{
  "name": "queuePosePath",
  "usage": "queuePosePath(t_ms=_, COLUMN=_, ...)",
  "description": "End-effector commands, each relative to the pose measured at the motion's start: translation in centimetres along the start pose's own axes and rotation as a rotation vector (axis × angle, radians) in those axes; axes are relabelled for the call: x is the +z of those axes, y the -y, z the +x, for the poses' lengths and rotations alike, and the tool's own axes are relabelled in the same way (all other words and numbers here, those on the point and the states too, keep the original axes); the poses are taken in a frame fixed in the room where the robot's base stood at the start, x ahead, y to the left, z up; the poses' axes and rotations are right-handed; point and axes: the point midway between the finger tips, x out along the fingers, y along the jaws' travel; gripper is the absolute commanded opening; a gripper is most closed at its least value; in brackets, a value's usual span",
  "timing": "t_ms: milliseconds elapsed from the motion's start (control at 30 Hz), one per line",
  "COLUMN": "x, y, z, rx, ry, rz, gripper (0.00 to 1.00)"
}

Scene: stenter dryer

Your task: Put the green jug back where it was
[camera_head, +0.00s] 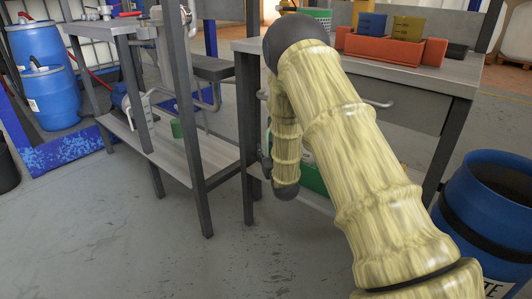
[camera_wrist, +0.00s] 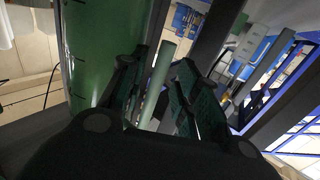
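The green jug (camera_wrist: 97,50) fills the upper left of the wrist view, close to my gripper, and its edges run out of the picture. A pale green upright bar, which looks like its handle (camera_wrist: 161,80), runs between the two dark fingers of my gripper (camera_wrist: 160,82). The fingers stand on either side of it. Whether they press on it I cannot tell.
A small green object (camera_head: 176,128) sits on the left bench's lower shelf (camera_head: 200,152). On the right bench (camera_head: 445,78) stand an orange tray (camera_head: 396,50) and blue and yellow bins. A blue drum (camera_head: 470,200) stands at right. The grey floor (camera_head: 150,250) at front left is clear.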

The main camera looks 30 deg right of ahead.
Motion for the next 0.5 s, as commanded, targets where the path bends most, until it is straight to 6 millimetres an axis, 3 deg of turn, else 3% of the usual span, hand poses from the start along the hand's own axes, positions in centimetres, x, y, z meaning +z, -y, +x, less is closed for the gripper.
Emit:
queuePosePath(t_ms=233, x=-0.4, y=0.0, z=-1.4, rx=0.001, ry=0.003, rz=0.000, gripper=0.32)
queuePosePath(t_ms=500, x=-0.5, y=-0.1, z=-6.3, rx=0.001, ry=0.003, rz=0.000, gripper=0.32)
